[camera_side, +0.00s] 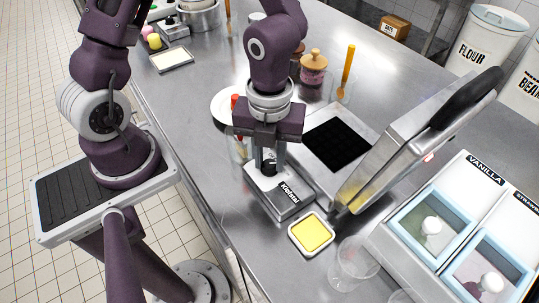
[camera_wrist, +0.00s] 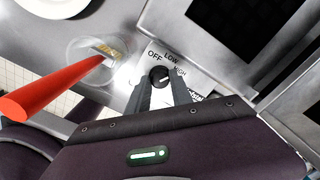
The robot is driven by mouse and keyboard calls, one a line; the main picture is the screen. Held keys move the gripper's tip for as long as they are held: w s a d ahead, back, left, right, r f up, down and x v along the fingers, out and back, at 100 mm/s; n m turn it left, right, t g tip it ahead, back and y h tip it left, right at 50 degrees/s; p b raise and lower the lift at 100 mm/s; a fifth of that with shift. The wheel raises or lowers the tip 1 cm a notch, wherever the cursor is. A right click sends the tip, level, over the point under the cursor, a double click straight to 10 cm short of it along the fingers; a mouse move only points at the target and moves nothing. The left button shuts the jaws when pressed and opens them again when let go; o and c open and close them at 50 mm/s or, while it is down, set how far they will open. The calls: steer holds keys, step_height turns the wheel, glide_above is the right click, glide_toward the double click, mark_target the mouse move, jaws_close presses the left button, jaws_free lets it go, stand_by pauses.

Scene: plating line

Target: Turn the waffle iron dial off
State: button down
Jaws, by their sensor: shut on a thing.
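The waffle iron stands open on the steel counter, with its black grid plate (camera_side: 338,143) bare and its lid (camera_side: 415,130) tilted up to the right. Its black dial (camera_wrist: 158,75) sits on the front control panel (camera_side: 290,198), marked OFF, LOW and HIGH. A pale mark on the dial appears to point right, towards the HIGH side, in the wrist view. My gripper (camera_side: 269,164) reaches down to the panel, shut on the dial, with one finger at each side. In the wrist view the gripper (camera_wrist: 161,90) fingers partly cover the panel.
A square yellow-filled dish (camera_side: 312,233) and a clear glass (camera_side: 352,264) stand close in front. A red-handled tool (camera_wrist: 50,88) stands in a clear container beside my gripper. A white plate (camera_side: 223,106) lies behind. Tubs marked VANILLA (camera_side: 425,222) are at the right.

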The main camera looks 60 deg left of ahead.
steer(key=n, duration=0.4)
steer(key=shift+n, duration=0.3)
steer(key=n, duration=0.4)
steer(key=shift+n, duration=0.3)
steer(key=n, duration=0.4)
steer(key=shift+n, duration=2.4)
steer(key=c, duration=1.1)
jaws_free()
steer(key=shift+c, duration=0.2)
